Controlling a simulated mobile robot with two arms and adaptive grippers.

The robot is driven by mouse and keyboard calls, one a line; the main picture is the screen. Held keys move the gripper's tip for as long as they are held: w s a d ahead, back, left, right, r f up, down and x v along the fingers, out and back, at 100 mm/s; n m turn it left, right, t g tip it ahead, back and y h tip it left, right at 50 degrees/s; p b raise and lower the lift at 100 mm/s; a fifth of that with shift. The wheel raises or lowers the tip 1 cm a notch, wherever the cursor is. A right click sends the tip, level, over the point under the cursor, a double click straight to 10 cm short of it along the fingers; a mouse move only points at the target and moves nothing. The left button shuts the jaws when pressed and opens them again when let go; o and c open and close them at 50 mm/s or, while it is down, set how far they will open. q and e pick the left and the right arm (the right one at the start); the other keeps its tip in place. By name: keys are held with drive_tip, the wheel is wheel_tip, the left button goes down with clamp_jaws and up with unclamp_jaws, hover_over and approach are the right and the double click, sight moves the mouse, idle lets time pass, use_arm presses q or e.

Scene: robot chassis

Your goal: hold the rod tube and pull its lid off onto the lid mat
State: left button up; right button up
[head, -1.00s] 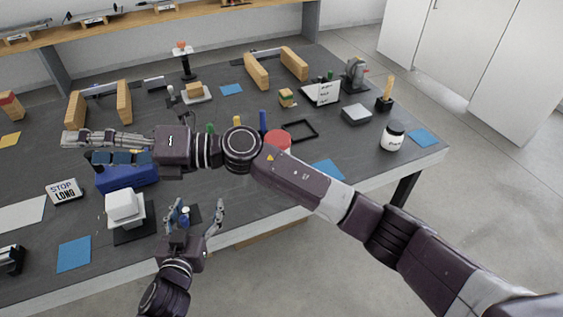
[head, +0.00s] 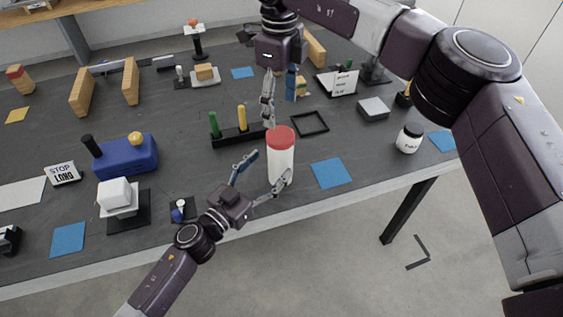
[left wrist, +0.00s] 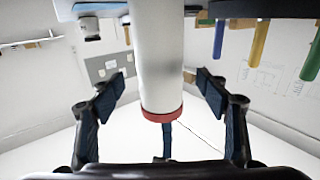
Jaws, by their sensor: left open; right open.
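The rod tube (head: 281,168) is a white cylinder with a red lid (head: 281,137), upright near the table's front edge. My left gripper (head: 266,172) is open, its fingers on either side of the tube. The left wrist view shows the tube (left wrist: 158,60) between the open fingers (left wrist: 166,95), with gaps on both sides. That picture appears upside down, with the lid's red edge (left wrist: 162,115) low. My right gripper (head: 281,106) is open and points down above and behind the lid. A plain blue mat (head: 333,173) lies just right of the tube; other blue mats lie elsewhere.
A black rack (head: 238,137) with green and yellow rods stands behind-left of the tube. A black frame (head: 310,123) lies behind-right. A small stand (head: 182,210) is near my left gripper. A white jar (head: 408,139) stands right of the mat. Table around the mat is clear.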

use_arm(q)
drive_tip(key=x, duration=0.5)
drive_tip(key=shift+w+d, duration=0.25)
drive_tip(key=shift+w, duration=0.05)
drive_tip(key=shift+c, duration=0.4)
